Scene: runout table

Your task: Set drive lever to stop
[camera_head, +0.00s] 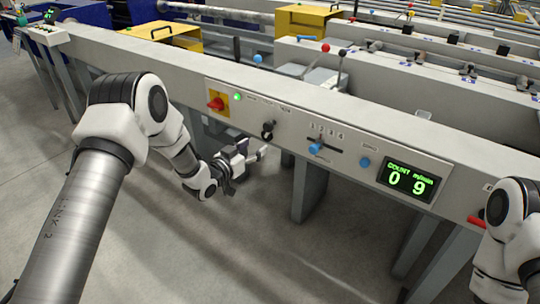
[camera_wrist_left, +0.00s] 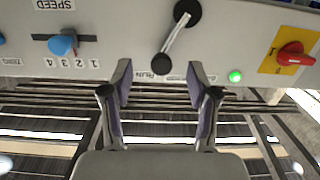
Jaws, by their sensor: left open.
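The drive lever (camera_head: 268,128) is a short grey bar with a black round knob on the grey panel. In the left wrist view, which shows the panel upside down, the lever (camera_wrist_left: 175,36) runs from a black pivot to its knob. The knob is close beside the RUN label. My left gripper (camera_head: 252,151) is open and empty just below the lever in the head view. In the left wrist view my left gripper (camera_wrist_left: 161,72) has its fingers on either side of the knob, with gaps. Whether the knob lies at fingertip depth is unclear. My right gripper is out of view.
Left of the lever are a green lamp (camera_head: 237,97) and a red switch on a yellow plate (camera_head: 216,102). Right are a blue speed slider (camera_head: 316,148), a blue button (camera_head: 364,162) and a display (camera_head: 409,182) reading 09. Floor in front is clear.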

